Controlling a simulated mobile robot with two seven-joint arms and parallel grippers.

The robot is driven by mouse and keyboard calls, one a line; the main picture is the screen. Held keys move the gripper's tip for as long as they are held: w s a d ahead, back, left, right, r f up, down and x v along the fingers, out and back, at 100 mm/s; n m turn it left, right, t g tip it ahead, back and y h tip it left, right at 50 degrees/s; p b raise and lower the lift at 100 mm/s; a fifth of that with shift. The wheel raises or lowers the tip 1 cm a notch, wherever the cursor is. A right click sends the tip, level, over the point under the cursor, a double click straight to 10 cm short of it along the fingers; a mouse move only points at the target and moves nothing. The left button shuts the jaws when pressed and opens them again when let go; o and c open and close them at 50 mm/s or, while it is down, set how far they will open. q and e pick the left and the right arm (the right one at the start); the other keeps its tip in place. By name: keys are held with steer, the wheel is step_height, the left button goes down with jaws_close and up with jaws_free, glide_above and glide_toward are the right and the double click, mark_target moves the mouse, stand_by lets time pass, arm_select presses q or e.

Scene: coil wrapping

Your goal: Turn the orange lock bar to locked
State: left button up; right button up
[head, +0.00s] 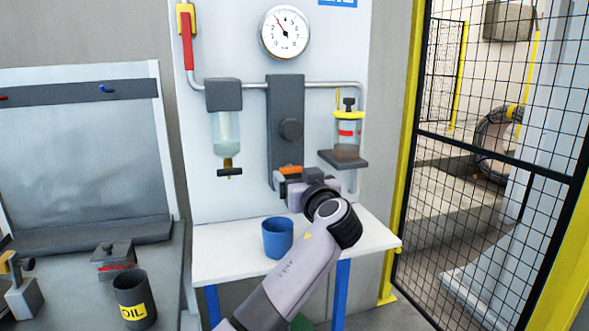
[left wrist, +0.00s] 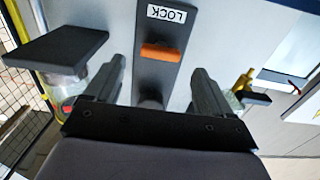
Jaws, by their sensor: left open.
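The orange lock bar (head: 291,170) sits low on a dark grey upright plate (head: 285,95) on the wall panel. It lies roughly level, crosswise to the plate. In the left wrist view the orange bar (left wrist: 161,53) lies ahead of the fingers, with a white LOCK label (left wrist: 166,14) beyond it on the plate. My left gripper (head: 284,182) is close in front of the bar and partly hides the plate's lower end. In the left wrist view its two fingers (left wrist: 158,68) are apart, one on each side of the plate, with nothing between them. My right gripper is not in view.
A liquid-filled cylinder (head: 227,128) hangs left of the plate. A jar (head: 347,138) stands on a dark shelf (head: 343,160) to the right. A blue cup (head: 278,238) stands on the white table (head: 225,250) below. A mesh fence (head: 480,150) is at right.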

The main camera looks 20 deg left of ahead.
mark_target(292, 170)
arm_select(q)
steer(key=shift+p+x, duration=0.35)
steer(key=shift+x, duration=1.65)
steer(key=c, duration=1.1)
steer(key=shift+o, duration=0.2)
